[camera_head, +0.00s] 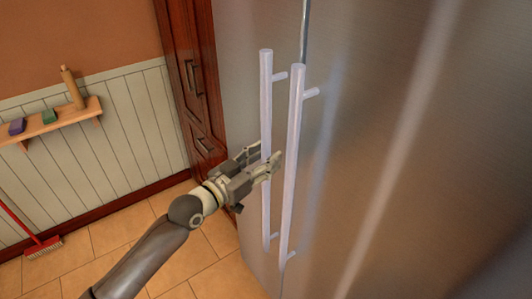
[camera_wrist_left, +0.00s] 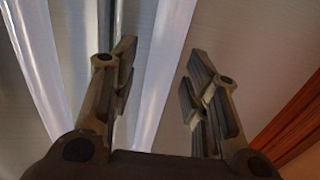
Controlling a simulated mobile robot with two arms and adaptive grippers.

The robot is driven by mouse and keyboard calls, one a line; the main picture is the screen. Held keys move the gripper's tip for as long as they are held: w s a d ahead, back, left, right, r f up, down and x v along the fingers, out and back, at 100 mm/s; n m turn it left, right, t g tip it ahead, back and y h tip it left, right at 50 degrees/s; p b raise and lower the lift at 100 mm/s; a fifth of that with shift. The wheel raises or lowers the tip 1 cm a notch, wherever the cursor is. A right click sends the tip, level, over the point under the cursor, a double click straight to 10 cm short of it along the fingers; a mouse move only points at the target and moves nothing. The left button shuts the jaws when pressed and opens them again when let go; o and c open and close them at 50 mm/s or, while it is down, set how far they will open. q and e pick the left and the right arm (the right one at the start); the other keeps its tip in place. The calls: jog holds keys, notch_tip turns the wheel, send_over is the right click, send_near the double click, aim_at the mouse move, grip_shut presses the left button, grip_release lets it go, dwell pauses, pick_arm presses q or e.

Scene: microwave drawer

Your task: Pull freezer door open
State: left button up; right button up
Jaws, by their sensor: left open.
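The steel fridge-freezer (camera_head: 400,120) fills the right of the head view, with two long upright bar handles beside the door seam. The left door's handle (camera_head: 266,100) stands nearest the dark red cabinet, and the right door's handle (camera_head: 293,140) is just right of it. My left gripper (camera_head: 264,161) is open at the left handle, about halfway down. In the left wrist view, that left handle (camera_wrist_left: 166,70) runs between the two open fingers, nearer one of them; contact cannot be told. The other handle (camera_wrist_left: 37,75) lies outside the fingers. My right gripper is out of view.
A dark red wooden cabinet (camera_head: 193,80) stands close at the left of the fridge. A wall shelf (camera_head: 50,124) holds small items, and a red broom (camera_head: 42,246) leans at far left. The tiled floor (camera_head: 120,232) between is clear.

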pick_arm(q)
jog(key=shift+w+d, duration=0.3)
jog(key=shift+d, duration=0.05)
grip_shut()
